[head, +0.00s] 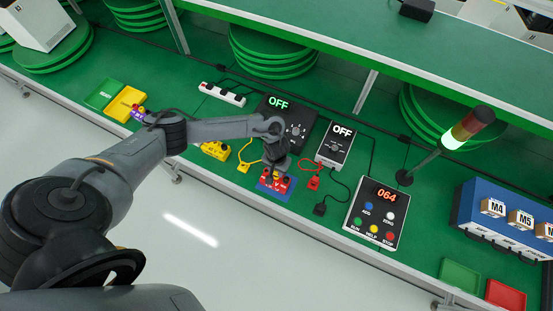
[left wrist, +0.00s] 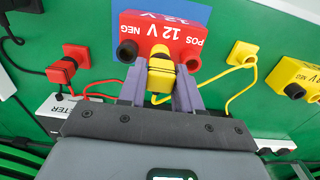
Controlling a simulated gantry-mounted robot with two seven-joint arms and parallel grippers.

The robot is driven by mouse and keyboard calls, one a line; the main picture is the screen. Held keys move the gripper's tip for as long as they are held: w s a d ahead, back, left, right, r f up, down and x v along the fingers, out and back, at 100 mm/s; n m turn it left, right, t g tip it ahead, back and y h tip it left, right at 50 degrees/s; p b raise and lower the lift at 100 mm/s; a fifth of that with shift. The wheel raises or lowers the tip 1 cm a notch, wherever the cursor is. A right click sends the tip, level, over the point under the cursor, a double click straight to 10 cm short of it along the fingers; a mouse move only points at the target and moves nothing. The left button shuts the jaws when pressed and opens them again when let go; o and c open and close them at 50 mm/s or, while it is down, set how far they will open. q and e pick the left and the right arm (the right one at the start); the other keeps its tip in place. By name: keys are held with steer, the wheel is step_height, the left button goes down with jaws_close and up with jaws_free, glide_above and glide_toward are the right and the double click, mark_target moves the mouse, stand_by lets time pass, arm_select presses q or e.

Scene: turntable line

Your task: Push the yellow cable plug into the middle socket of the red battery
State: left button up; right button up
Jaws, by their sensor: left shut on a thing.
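The red battery (head: 264,184) sits on a blue mat in the head view, partly hidden by my left gripper (head: 276,168). My left gripper (left wrist: 160,92) is shut on the yellow cable plug (left wrist: 161,77). The plug points at the battery's face between the two terminals, and its front end is at that face. I cannot tell how deep it is in the middle socket. My right gripper is not in view.
A yellow block (left wrist: 242,53) on the yellow cable lies beside the battery. A red plug (left wrist: 62,70) with a red cable lies on the other side. A yellow battery (left wrist: 297,77) stands close by. A control box reading 064 (head: 378,215) stands to the right.

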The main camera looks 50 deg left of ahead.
arm_select(q)
steer(key=shift+f, duration=0.4)
stand_by(0.8)
stand_by(0.5)
steer(key=shift+p, duration=0.5)
stand_by(0.4)
steer(key=o, duration=1)
steer(key=shift+f, duration=0.1)
steer(key=shift+r+p, duration=3.8)
steer(key=shift+p, duration=0.8)
